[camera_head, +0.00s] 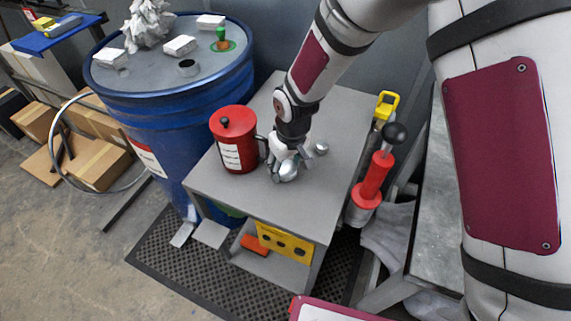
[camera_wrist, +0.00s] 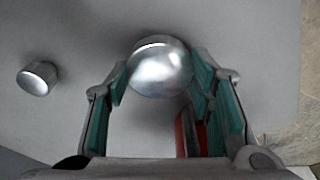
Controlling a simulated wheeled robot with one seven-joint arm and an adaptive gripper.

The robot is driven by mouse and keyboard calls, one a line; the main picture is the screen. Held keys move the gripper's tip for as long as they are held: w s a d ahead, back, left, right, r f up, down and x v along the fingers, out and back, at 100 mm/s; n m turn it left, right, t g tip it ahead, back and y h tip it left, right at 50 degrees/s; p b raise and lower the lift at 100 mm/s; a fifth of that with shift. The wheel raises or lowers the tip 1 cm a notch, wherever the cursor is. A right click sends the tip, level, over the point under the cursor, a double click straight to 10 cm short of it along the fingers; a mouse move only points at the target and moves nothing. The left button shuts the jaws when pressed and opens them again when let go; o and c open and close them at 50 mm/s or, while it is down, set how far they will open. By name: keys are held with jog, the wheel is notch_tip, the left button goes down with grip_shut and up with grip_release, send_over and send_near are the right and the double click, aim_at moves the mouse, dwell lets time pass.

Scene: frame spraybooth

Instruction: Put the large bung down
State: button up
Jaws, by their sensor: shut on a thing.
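The large bung (camera_wrist: 160,68) is a shiny silvery metal piece with a rounded top. It sits between the fingers of my gripper (camera_wrist: 160,85), which is shut on it. In the head view the large bung (camera_head: 288,171) shows at the fingertips of my gripper (camera_head: 284,165), over the grey cabinet top (camera_head: 325,180). I cannot tell whether the bung touches the surface.
A smaller metal bung (camera_head: 321,148) stands on the cabinet top, and in the wrist view (camera_wrist: 37,78) it is at the left. A red can (camera_head: 233,140) stands close to my gripper's left. A blue drum (camera_head: 190,95) is beyond it. The front cabinet top is clear.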

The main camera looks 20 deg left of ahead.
aim_at(289, 173)
jog(key=shift+f, duration=0.15)
jog(key=o, duration=1)
jog(key=r, duration=0.4)
jog(key=d+r, duration=0.1)
jog(key=r, duration=0.3)
jog(key=s+r, duration=0.1)
jog(key=r, duration=0.3)
jog(key=shift+s+d+r, duration=0.1)
jog(key=shift+d, duration=0.1)
